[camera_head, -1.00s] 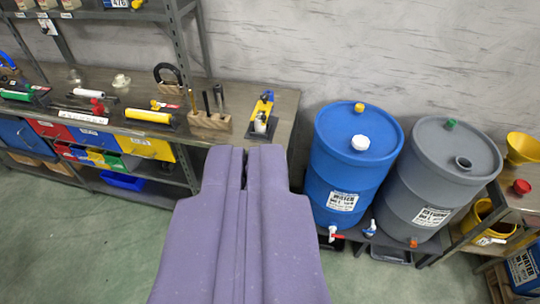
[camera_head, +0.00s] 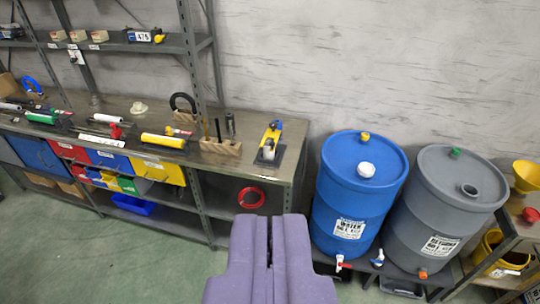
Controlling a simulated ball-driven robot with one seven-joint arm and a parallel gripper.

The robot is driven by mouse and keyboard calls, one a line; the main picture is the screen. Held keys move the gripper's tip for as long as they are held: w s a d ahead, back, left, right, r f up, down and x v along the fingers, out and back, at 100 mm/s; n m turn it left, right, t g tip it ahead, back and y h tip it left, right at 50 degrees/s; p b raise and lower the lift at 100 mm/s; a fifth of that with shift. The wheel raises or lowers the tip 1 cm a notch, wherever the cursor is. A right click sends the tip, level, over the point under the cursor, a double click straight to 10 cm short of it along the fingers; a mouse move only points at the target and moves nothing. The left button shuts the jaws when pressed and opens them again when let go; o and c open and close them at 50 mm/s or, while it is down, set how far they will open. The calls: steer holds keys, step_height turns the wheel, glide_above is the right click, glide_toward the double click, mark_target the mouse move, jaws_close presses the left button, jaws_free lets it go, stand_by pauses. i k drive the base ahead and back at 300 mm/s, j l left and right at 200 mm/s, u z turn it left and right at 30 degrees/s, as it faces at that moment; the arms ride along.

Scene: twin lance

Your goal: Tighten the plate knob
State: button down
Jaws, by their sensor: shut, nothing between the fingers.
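My gripper (camera_head: 270,224) is at the bottom middle of the view, its two purple fingers together and nothing held. No part is clearly recognisable as the plate knob. A yellow tool (camera_head: 272,136) with a pale round part stands on a dark base plate (camera_head: 277,157) at the bench's right end, above and apart from my gripper in the picture. Whether that pale part is a knob is too small to tell.
On the bench are a wooden block (camera_head: 221,147) with upright tools, a black horseshoe-shaped piece (camera_head: 184,101) and a yellow cylinder (camera_head: 163,141). A red ring (camera_head: 251,197) is below the bench top. A grey drum (camera_head: 446,200) stands right of the blue one. Green floor is clear at lower left.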

mark_target(273, 126)
steer(key=i+u, duration=0.1)
steer(key=i, duration=0.4)
steer(key=i+l+u, duration=0.1)
steer(key=i, duration=0.4)
steer(key=i+l+u, duration=0.1)
steer(key=i+l, duration=0.15)
steer(key=i, duration=0.25)
steer(key=i+l+u, duration=0.1)
steer(key=i, duration=0.35)
steer(key=i+l+u, duration=0.15)
steer(key=i+l, duration=0.15)
steer(key=i, duration=0.2)
steer(key=i+l+u, duration=0.1)
steer(key=i+l, duration=0.15)
steer(key=i, duration=0.2)
